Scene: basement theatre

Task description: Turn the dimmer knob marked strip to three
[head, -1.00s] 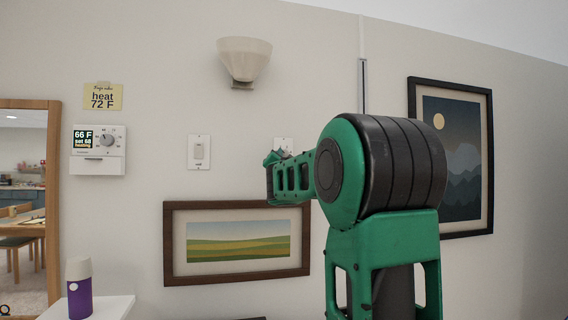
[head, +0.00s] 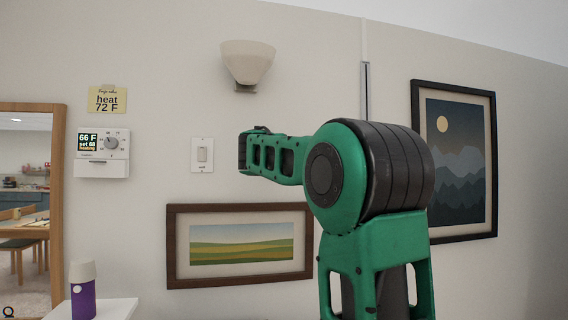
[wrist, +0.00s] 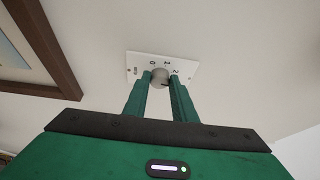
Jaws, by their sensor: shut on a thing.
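A light switch (head: 202,155) is left of my arm, with a thermostat (head: 103,152) farther left. A wall lamp (head: 247,64) hangs above. A landscape picture (head: 175,250) is below, and a mountain picture (head: 458,150) hangs right. A purple bottle (head: 83,290) stands on a white ledge.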

